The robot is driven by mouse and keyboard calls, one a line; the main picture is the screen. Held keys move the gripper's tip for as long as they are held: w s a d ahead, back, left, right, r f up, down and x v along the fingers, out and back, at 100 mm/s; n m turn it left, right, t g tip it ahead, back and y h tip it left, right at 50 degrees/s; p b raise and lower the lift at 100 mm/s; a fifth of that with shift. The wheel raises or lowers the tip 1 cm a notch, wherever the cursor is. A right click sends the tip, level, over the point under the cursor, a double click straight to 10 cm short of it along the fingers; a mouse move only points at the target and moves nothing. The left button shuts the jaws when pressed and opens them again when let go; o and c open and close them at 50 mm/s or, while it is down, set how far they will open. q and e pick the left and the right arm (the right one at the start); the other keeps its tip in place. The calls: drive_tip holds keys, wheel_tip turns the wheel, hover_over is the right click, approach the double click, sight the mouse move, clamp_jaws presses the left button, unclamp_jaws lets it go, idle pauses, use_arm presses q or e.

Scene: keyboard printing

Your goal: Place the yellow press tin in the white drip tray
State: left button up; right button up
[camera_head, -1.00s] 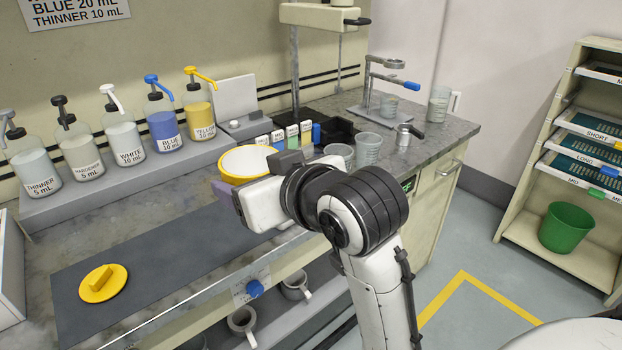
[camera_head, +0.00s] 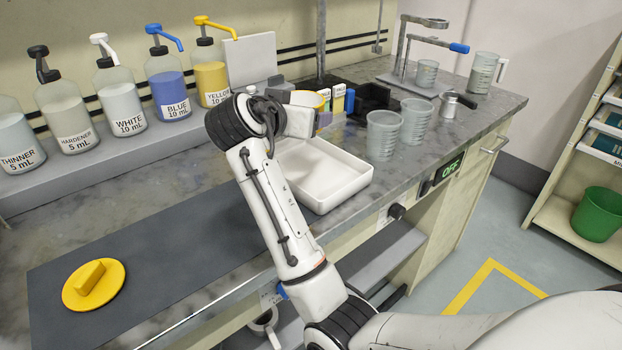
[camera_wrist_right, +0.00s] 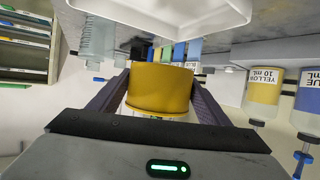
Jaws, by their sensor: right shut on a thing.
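The yellow press tin (camera_wrist_right: 158,88) is held between the two fingers of my right gripper (camera_wrist_right: 158,98). In the head view, only part of the tin's yellow rim (camera_head: 325,97) shows behind my right wrist, and the gripper (camera_head: 318,112) is largely hidden. The white drip tray (camera_head: 325,185) lies on the bench in front of and below the gripper, and looks empty where visible; its left part is behind my arm. The tray's edge also shows at the top of the wrist view (camera_wrist_right: 170,30). The tin appears raised, apart from the tray. My left gripper is not in view.
A yellow lid with a handle (camera_head: 93,284) lies on the dark mat (camera_head: 190,260). Pump bottles stand along the back left, including the yellow one (camera_head: 211,77). Clear cups (camera_head: 383,135) stand right of the tray. A green bin (camera_head: 597,214) is at far right.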

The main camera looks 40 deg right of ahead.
sight(302, 168)
drive_tip(key=shift+w+d+f+m+g+h+b, duration=0.35)
drive_tip(key=shift+w+f+m+g+b, duration=0.15)
drive_tip(key=shift+m+g+b, duration=0.15)
drive_tip(key=shift+f, duration=0.2)
drive_tip(key=shift+m, duration=0.25)
wheel_tip(302, 168, down, 9)
drive_tip(key=shift+f, duration=0.2)
drive_tip(key=o, duration=1.2)
drive_tip(key=shift+f, duration=0.15)
drive_tip(key=shift+a+r, duration=0.15)
drive_tip(key=shift+r, duration=0.1)
drive_tip(key=v, duration=0.7)
